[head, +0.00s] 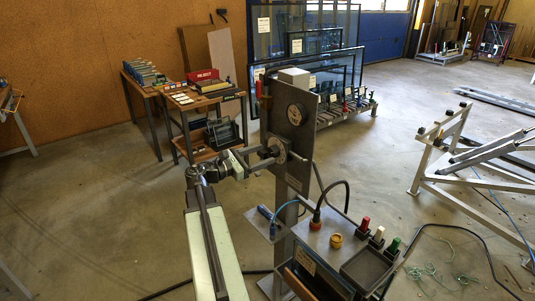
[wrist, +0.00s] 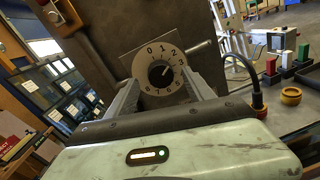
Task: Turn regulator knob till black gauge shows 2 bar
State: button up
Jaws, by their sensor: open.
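A light mark on the knob points to the upper right, roughly toward the 2 or 3. My gripper (wrist: 160,78) is open, its fingers on either side of the knob; whether they touch it I cannot tell. In the head view my gripper (head: 262,158) is at the dial.
A metal frame (head: 460,160) is at right.

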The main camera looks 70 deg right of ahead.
jog(key=shift+x, duration=1.45)
grip_shut()
jog(key=shift+m, duration=0.4)
grip_release()
jog(key=v, duration=0.7)
jog(key=shift+w+a, duration=0.25)
jog(key=shift+a, duration=0.05)
